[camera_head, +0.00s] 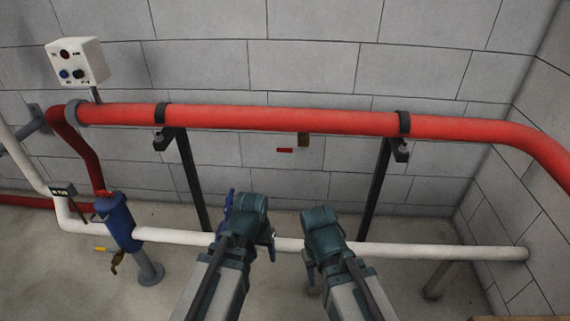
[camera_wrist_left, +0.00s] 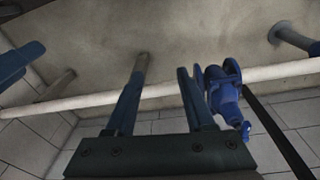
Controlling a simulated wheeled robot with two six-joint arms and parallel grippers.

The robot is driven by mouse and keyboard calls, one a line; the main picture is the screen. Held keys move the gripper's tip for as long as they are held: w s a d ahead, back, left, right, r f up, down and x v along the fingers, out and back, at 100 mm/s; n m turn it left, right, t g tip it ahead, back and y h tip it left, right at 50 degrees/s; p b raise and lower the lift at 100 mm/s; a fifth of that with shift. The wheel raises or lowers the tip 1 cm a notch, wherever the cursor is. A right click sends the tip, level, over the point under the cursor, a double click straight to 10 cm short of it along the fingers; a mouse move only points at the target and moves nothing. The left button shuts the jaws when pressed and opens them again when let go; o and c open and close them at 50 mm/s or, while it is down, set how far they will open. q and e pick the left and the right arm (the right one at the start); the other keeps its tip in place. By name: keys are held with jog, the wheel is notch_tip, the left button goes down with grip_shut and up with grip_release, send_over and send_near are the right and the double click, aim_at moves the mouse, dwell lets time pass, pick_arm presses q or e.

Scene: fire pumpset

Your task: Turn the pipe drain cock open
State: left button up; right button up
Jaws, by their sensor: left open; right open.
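A small cock with a brass body (camera_head: 304,140) hangs just under the red pipe (camera_head: 250,118). Its red handle (camera_head: 285,150) points level to the left. A second brass cock (camera_head: 116,262) with a yellow handle (camera_head: 103,249) is below the blue body at lower left. My left gripper (camera_head: 250,215) is open and empty, below and left of the red-handled cock and apart from it. Its two fingers show apart in the left wrist view (camera_wrist_left: 164,70). My right gripper (camera_head: 320,230) is open, below the same cock; its fingertips are mostly hidden. Neither cock shows in the wrist view.
A white pipe (camera_head: 400,247) runs low behind both grippers. A blue valve (camera_wrist_left: 222,92) sits close beside one left finger in the wrist view. Dark posts (camera_head: 193,180) (camera_head: 375,185) support the red pipe. The wall between the posts is clear around the red handle.

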pick_arm(q)
jog(key=w+d+f+n+t+h+b, duration=0.1)
jog(key=w+d+f+t+h+b, duration=0.2)
jog(key=w+f+b, duration=0.45)
jog(key=w+d+r+n+t+h+b, duration=0.25)
jog(key=w+d+t, duration=0.2)
jog(key=w, duration=0.25)
jog(key=w+d+r+n+t+h, duration=0.1)
jog(key=w+d+r+n+t, duration=0.1)
jog(key=w+r+n+t, duration=0.35)
jog(key=w+a+r+n+t+y, duration=0.3)
jog(key=w+a+r+n+y, duration=0.3)
jog(key=n, duration=0.4)
notch_tip(320, 180, up, 3)
jog(key=shift+a+f+n+t+y, duration=0.2)
jog(key=shift+n+t+y, duration=0.15)
jog(key=shift+y, duration=0.2)
pick_arm(e)
notch_tip(320, 180, down, 13)
jog(key=shift+r, duration=0.15)
pick_arm(q)
jog(key=shift+w, duration=0.2)
